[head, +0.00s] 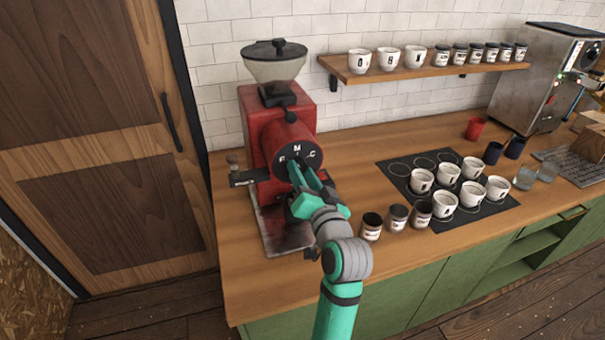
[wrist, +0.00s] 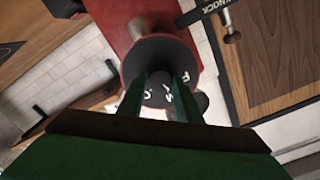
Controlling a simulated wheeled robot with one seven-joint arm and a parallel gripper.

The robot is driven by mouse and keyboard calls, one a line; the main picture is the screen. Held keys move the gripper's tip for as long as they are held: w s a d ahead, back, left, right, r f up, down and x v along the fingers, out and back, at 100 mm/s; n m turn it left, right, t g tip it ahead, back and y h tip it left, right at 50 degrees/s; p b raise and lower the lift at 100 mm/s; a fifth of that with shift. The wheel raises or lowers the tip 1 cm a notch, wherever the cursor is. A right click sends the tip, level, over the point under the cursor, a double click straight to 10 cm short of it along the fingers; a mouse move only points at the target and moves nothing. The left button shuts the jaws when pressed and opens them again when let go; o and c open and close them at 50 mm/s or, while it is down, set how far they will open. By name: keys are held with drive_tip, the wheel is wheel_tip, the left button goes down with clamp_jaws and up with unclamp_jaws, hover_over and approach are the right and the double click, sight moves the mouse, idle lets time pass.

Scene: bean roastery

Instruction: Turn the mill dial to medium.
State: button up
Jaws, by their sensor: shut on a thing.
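The red mill (head: 278,108) stands on the counter at the left, with a clear hopper on top. Its round dark dial face (head: 304,149) bears the white letters F at left, M at top and C at right. My gripper (head: 297,174) is in front of the dial, its green fingers shut on the dial's knob. In the wrist view the two fingers (wrist: 163,88) reach the dark dial face (wrist: 160,52), with letters partly visible beyond them.
Several dark jars (head: 371,227) stand to the right of my gripper. A black mat (head: 393,166) with several white cups lies beyond them. A wooden shelf (head: 436,70) with cups and jars is on the wall. A knock-out handle (wrist: 231,30) sticks out beside the mill.

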drive_tip(key=shift+a+m, duration=0.15)
drive_tip(key=shift+m, duration=2.05)
drive_tip(key=o, duration=1)
drive_tip(key=shift+o, duration=0.2)
drive_tip(key=v, duration=1)
drive_tip(key=shift+s, duration=0.35)
